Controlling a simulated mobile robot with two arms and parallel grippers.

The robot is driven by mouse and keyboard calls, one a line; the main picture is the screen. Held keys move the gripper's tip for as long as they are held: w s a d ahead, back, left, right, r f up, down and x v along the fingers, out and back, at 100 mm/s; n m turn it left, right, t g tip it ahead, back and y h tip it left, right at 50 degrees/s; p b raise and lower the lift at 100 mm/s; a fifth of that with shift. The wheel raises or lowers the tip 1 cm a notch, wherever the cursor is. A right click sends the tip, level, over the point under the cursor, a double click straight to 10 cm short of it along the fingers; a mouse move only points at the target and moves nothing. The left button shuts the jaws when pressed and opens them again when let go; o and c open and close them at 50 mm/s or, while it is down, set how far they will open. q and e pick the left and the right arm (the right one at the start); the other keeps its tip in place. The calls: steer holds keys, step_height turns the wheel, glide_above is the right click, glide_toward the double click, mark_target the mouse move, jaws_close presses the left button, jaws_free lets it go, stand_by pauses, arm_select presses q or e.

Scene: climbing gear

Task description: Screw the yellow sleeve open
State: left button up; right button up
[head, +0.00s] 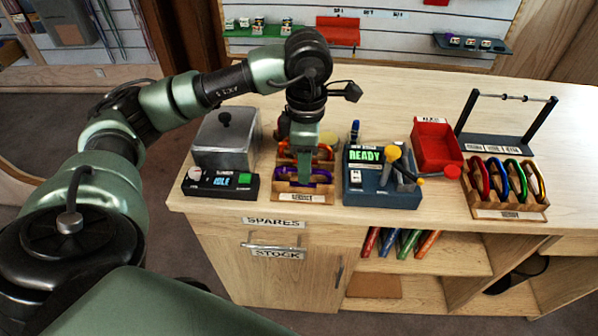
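My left arm reaches in from the left, and its gripper (302,176) points down at a wooden rack (308,196) on the counter. A purple carabiner (320,176) and orange ones (325,152) sit in this rack, partly hidden behind the gripper. The fingertips are too small and covered to tell whether they are open, shut or touching anything. I cannot clearly make out a yellow sleeve. A yellow round part (393,152) shows on the grey-blue device (382,193) whose screen reads READY. My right gripper is not in view.
A lidded metal box (225,145) and a black unit reading IDLE (222,185) stand left of the rack. A red bin (435,146), a rack of coloured carabiners (507,188) and a black bar stand (502,140) are on the right. The counter behind is mostly clear.

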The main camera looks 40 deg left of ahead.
arm_select(q)
steer(key=shift+s+d, duration=0.35)
steer(key=shift+s, duration=0.3)
stand_by(0.4)
steer(key=shift+f, duration=0.15)
steer(key=shift+f+b, duration=1.35)
steer(key=shift+b, duration=0.1)
steer(key=shift+w+a+b, duration=0.3)
steer(key=shift+w+a, duration=0.05)
steer(key=shift+w, duration=0.3)
steer(key=shift+r, duration=0.15)
steer(key=shift+s+a+r+p, duration=0.1)
steer(key=shift+r+p, duration=0.85)
steer(key=shift+r, duration=0.45)
